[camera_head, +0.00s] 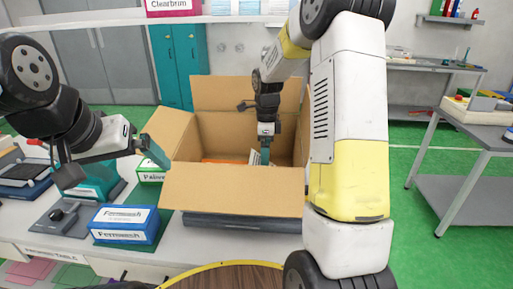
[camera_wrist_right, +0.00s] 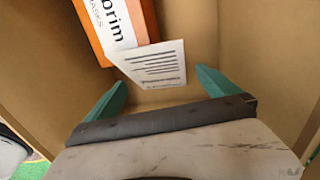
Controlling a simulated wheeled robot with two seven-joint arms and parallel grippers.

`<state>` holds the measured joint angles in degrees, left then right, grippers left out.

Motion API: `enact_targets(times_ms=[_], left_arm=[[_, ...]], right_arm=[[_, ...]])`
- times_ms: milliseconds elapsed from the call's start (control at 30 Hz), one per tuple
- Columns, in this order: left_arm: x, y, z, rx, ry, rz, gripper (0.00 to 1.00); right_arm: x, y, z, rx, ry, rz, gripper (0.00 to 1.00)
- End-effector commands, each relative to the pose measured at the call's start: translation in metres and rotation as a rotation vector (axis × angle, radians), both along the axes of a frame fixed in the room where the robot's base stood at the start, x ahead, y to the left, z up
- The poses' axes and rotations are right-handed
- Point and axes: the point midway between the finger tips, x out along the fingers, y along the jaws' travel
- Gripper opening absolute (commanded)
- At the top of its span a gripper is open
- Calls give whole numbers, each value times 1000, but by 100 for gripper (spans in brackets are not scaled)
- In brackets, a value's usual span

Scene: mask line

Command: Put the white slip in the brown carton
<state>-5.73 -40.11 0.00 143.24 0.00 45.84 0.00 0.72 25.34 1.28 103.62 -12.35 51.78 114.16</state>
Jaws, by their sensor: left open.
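The brown carton (camera_head: 232,190) stands open on the table with its flaps spread outward. My right gripper (camera_head: 265,156) reaches down inside it. In the right wrist view the white slip (camera_wrist_right: 152,64), printed with dark lines, lies inside the carton beside an orange and white box (camera_wrist_right: 112,22). My right gripper (camera_wrist_right: 160,82) is open, its two teal fingers spread apart on either side of the slip's lower end and not closed on it. My left gripper (camera_head: 118,165) is open and empty, left of the carton.
A grey side table (camera_head: 480,135) stands at the right.

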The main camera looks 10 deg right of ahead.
Motion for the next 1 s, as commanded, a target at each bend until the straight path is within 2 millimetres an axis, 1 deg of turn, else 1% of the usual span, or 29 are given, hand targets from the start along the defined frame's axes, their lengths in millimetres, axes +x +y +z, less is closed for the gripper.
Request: enact_targets(times_ms=[67, 167, 267, 500, 633, 733, 867, 967, 1000], left_arm=[[0, 0, 0, 0, 0, 0, 100], [0, 0, 0, 0, 0, 0, 100], [0, 0, 0, 0, 0, 0, 100], [0, 0, 0, 0, 0, 0, 100], [0, 0, 0, 0, 0, 0, 100], [0, 0, 0, 0, 0, 0, 100], [0, 0, 0, 0, 0, 0, 100], [0, 0, 0, 0, 0, 0, 100], [0, 0, 0, 0, 0, 0, 100]], right_arm=[[0, 0, 1, 0, -1, 0, 100], [1, 0, 8, -1, -2, 0, 100], [1, 0, 24, -1, -5, 0, 100], [1, 0, 78, 0, -5, 0, 100], [1, 0, 102, 1, -4, 0, 100], [1, 0, 116, 0, -4, 0, 100], [0, 0, 127, 0, -3, 5, 100], [-8, 0, 136, 6, -19, 56, 100], [-14, 1, 142, 9, -33, 102, 100]])
